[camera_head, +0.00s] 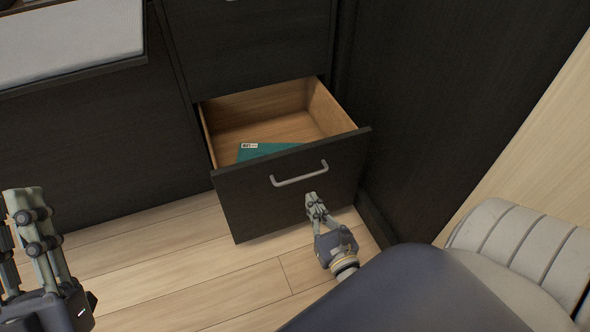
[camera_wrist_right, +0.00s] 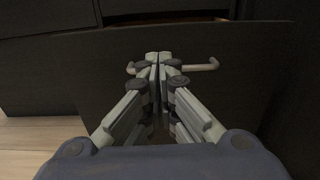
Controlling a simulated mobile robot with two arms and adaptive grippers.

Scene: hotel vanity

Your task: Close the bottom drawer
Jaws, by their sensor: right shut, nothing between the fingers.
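The bottom drawer (camera_head: 240,205) is pulled open, with a dark front, a light wood inside and a metal bar handle (camera_head: 300,176). A flat teal item (camera_head: 268,151) with a white label lies inside it. My right gripper (camera_head: 312,198) is shut and empty, in front of the drawer face just below the handle. In the right wrist view my right gripper (camera_wrist_right: 158,58) points at the dark drawer front (camera_wrist_right: 105,65), and its fingertips overlap the handle (camera_wrist_right: 205,66). I cannot tell whether they touch the front. My left gripper (camera_head: 22,215) is at the left edge; its fingertips are partly seen.
A shut drawer (camera_head: 245,45) is above the open one. A dark side panel (camera_head: 430,100) stands close on the right. A white towel or mat (camera_head: 70,38) lies on a surface at upper left. The wood floor (camera_head: 190,270) in front is clear.

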